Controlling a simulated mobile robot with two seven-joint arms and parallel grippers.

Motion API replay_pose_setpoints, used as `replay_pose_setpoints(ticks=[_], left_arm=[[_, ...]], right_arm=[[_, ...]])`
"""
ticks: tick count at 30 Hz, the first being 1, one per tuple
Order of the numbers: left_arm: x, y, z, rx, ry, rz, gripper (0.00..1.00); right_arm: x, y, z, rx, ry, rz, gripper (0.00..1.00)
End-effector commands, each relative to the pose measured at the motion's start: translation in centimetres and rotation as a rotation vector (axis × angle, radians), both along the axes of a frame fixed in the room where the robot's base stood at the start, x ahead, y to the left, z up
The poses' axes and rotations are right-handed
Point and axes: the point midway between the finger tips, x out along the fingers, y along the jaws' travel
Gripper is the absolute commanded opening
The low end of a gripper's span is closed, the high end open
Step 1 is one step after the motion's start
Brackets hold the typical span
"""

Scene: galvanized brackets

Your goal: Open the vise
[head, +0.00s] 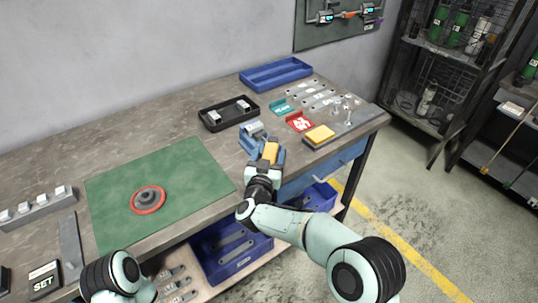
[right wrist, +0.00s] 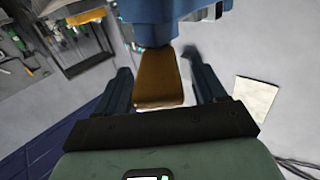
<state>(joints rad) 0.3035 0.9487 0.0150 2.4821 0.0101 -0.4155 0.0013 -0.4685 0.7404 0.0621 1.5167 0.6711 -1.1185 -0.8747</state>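The blue vise (head: 254,143) sits at the front edge of the workbench, right of the green mat. Its orange handle (head: 270,152) points toward my right gripper (head: 267,160). In the right wrist view, the handle (right wrist: 158,82) lies between the two fingers of the right gripper (right wrist: 163,88), below the blue vise body (right wrist: 165,25). The fingers are spread, with a gap showing on each side of the handle. The vise jaws are small and partly hidden in the head view. My left arm shows at the bottom left, but its gripper is out of view.
A black tray (head: 228,119) with metal pieces stands behind the vise, and a blue tray (head: 275,76) is farther back. A yellow block (head: 320,133) lies right of the vise. The green mat (head: 185,165) holds a red-rimmed round part (head: 148,199). Blue bins sit below the bench.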

Motion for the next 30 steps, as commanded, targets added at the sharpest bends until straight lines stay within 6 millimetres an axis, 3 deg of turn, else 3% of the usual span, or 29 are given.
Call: replay_pose_setpoints(ticks=[8,11,21,30], left_arm=[[0.0,0.0,0.0,0.000,-0.001,0.000,0.75],[0.0,0.0,-0.1,0.000,-0.001,0.000,0.75],[0.1,0.0,-0.2,0.000,-0.003,0.001,0.75],[0.1,0.0,-0.2,0.000,-0.004,0.000,0.75]], right_arm=[[-0.7,0.2,0.0,-0.001,0.001,0.001,0.70],[-2.1,0.5,0.0,-0.002,0.002,0.003,0.70],[-9.5,1.9,0.0,-0.001,0.001,0.004,0.70],[-12.9,2.5,0.0,0.000,0.001,0.001,0.70]])
